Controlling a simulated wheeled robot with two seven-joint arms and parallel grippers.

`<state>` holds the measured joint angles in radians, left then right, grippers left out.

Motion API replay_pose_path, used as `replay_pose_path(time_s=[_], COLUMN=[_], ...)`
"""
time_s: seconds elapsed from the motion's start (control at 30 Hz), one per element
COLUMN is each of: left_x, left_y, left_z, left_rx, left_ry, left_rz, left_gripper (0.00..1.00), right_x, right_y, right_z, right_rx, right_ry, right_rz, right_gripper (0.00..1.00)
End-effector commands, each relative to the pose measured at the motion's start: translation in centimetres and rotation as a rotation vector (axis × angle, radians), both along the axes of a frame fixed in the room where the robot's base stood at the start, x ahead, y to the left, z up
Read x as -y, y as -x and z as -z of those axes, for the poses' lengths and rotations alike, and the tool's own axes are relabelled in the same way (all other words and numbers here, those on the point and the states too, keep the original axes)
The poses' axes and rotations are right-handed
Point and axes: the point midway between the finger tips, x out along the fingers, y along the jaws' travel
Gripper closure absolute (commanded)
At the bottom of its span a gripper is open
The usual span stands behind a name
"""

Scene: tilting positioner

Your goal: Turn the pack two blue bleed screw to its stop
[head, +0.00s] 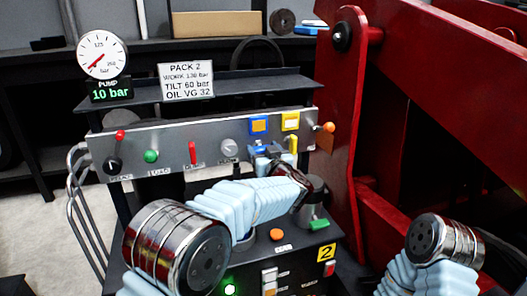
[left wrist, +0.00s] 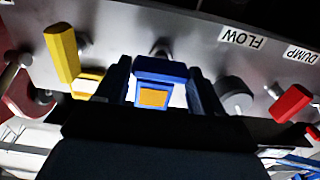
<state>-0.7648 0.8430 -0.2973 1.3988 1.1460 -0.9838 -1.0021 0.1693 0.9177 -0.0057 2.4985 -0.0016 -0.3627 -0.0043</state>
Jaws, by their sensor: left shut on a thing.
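The blue bleed screw (head: 258,149) sits on the grey valve panel, below a blue-framed square plate with an orange centre (head: 258,126). In the left wrist view, which is upside down, the screw's blue handle (left wrist: 160,69) lies crosswise between my fingers. My left gripper (head: 268,158) is shut on this handle; its fingers (left wrist: 160,82) touch both ends. The blue-framed plate (left wrist: 153,98) shows just beyond it. The wrist hides part of the screw in the head view. My right arm shows at the lower right, but its gripper is out of view.
A yellow handle (head: 293,144) stands upright right of the blue screw, with an orange knob (head: 328,127) beyond. A grey round knob (head: 229,148) and red lever (head: 193,152) are to the left. The gauge display (head: 110,91) reads 10 bar. A red frame (head: 345,110) rises at right.

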Motion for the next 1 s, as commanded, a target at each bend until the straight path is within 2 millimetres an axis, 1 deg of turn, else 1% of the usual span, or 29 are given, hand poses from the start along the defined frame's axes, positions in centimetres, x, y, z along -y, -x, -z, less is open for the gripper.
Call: replay_pose_path(time_s=[0.17, 0.37, 0.67, 1.0], left_x=[0.0, -0.1, -0.2, -0.4], left_y=[0.0, 0.0, 0.1, 0.1], left_z=[0.0, 0.1, 0.3, 0.5], left_rx=[0.009, 0.042, 0.123, 0.224], left_ry=[0.031, 0.129, 0.382, 0.689], left_rz=[0.001, 0.0, 0.0, 0.0], left_gripper=[0.62, 0.62, 0.62, 0.62], right_x=[0.0, 0.0, -0.1, -0.3], right_y=[0.0, 0.0, 0.0, 0.1], right_z=[0.1, 0.5, 1.6, 3.5], right_rx=[0.0, 0.0, -0.002, -0.005], right_ry=[0.0, 0.0, -0.003, -0.008], right_rz=[0.0, 0.0, -0.002, -0.005], right_gripper=[0.57, 0.57, 0.57, 0.57])
